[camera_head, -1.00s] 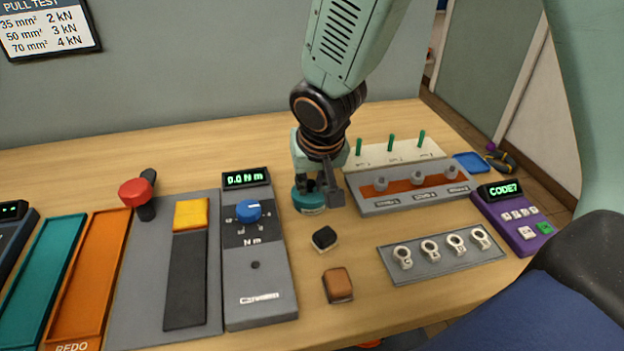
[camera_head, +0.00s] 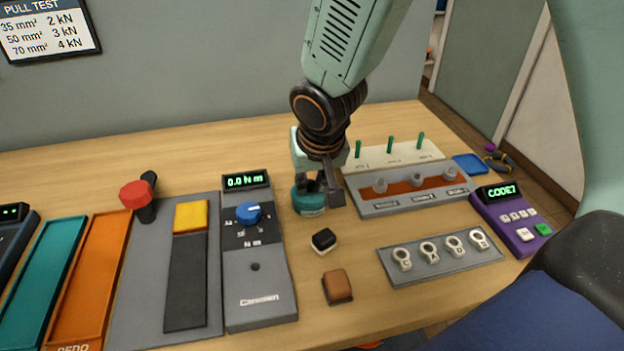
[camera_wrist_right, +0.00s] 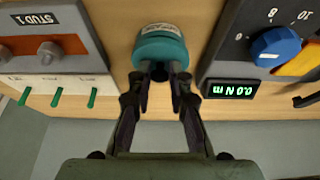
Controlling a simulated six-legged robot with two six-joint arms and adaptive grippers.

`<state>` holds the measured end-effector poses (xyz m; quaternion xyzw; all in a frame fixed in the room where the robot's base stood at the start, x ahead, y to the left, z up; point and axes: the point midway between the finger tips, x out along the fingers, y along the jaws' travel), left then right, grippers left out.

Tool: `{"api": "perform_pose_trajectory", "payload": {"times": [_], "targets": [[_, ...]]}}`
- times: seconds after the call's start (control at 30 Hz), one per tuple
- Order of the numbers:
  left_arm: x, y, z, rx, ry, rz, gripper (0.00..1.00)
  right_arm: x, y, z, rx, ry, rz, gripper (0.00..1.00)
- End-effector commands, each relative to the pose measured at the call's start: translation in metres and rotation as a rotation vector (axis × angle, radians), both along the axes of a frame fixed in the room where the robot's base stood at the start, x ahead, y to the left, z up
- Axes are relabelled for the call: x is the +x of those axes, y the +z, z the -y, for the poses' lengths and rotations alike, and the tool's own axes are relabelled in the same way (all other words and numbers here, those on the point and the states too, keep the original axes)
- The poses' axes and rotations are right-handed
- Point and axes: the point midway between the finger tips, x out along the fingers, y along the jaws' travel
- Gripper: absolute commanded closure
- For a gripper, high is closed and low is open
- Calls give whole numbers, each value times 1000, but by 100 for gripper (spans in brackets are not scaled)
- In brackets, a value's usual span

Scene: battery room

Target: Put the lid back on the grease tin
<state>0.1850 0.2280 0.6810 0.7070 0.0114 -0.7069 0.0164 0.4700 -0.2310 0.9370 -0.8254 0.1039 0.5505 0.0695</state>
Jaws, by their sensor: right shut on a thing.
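The teal grease tin (camera_head: 308,205) stands on the table between the torque tester and the stud block; a pale label shows on its side. In the right wrist view the teal round form (camera_wrist_right: 160,48) lies just beyond my fingertips, with the label (camera_wrist_right: 158,28) past it. My right gripper (camera_head: 318,184) is right over the tin, its fingers (camera_wrist_right: 160,74) close together and shut on the top part, apparently the lid. The exact grip point is hidden, and I cannot tell whether lid and tin are touching. My left gripper is not in view.
The grey torque tester (camera_head: 260,275) with its blue knob is close on the left. The stud block (camera_head: 411,200) is close on the right. A black-and-white block (camera_head: 323,240) and a brown block (camera_head: 338,287) lie in front. Bare table lies behind the tester.

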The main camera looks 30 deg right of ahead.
Motion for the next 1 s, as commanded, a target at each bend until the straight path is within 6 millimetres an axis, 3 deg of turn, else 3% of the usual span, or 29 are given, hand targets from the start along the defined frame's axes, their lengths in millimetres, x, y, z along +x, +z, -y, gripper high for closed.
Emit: {"api": "perform_pose_trajectory", "payload": {"times": [0.2, 0.23, 0.3, 0.5, 0.73, 1.0], "targets": [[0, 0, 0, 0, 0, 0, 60, 0, 0, 0, 0, 0, 0, 100], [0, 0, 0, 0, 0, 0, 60, 0, 0, 0, 0, 0, 0, 78], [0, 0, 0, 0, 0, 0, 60, 0, 0, 0, 0, 0, 0, 72], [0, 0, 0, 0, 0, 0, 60, 0, 0, 0, 0, 0, 0, 55], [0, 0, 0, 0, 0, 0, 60, 0, 0, 0, 0, 0, 0, 54], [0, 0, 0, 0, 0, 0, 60, 0, 0, 0, 0, 0, 0, 32]]}}
